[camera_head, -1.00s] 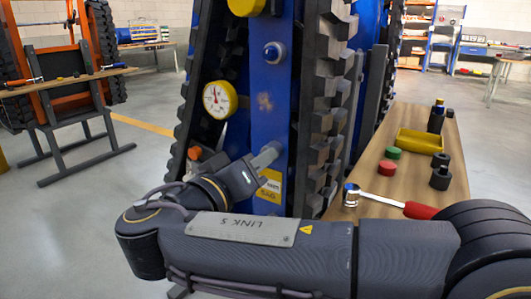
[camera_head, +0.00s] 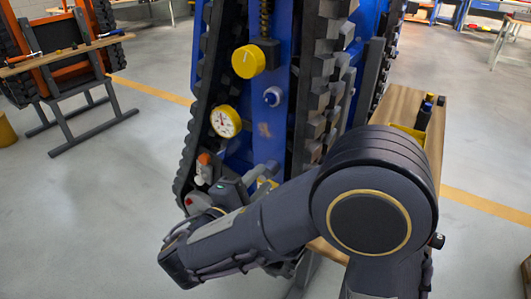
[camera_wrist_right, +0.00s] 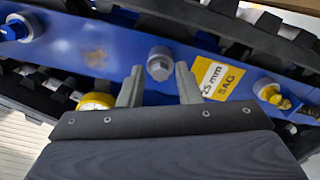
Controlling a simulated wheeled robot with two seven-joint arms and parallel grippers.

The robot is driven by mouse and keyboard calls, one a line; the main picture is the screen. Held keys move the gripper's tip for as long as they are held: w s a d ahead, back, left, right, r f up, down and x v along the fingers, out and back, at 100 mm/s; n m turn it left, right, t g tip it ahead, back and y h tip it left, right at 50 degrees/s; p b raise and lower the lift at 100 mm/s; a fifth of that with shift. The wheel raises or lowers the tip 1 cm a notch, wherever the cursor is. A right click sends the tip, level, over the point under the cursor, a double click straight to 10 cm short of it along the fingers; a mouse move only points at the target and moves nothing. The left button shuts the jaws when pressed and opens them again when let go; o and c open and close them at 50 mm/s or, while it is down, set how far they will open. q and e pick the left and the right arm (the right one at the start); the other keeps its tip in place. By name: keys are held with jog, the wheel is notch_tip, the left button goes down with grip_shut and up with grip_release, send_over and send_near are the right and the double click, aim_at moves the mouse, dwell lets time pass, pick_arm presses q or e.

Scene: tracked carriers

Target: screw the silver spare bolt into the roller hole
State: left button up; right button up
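In the right wrist view a silver bolt (camera_wrist_right: 160,63) stands with its hex head out of the blue track frame (camera_wrist_right: 70,45). The two fingers of my right gripper (camera_wrist_right: 159,80) are apart, one on each side of the bolt head, with a visible gap to it. In the head view my right gripper (camera_head: 262,174) is at the lower part of the blue frame (camera_head: 262,135), and my own arm hides much of that area. The bolt's shank and its hole are hidden, so its depth cannot be told. My left gripper is not in view.
Black tracks (camera_head: 315,100) flank the frame. A yellow label (camera_wrist_right: 219,79) is beside the bolt. A wooden bench (camera_head: 398,103) stands right, partly behind my arm.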

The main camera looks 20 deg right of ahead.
jog(key=n+p, duration=0.1)
jog(key=r+n+p, duration=0.1)
jog(key=p, duration=0.1)
jog(key=shift+n, duration=0.4)
jog(key=shift+f+n+p, duration=0.4)
jog(key=shift+n, duration=0.3)
jog(key=n+p, duration=0.6)
jog(key=p, duration=0.1)
jog(key=n+p, duration=0.3)
jog(key=p, duration=0.1)
jog(key=shift+r, duration=0.25)
jog(key=shift+f+n, duration=0.2)
jog(key=shift+n, duration=0.1)
jog(key=shift+f, duration=0.2)
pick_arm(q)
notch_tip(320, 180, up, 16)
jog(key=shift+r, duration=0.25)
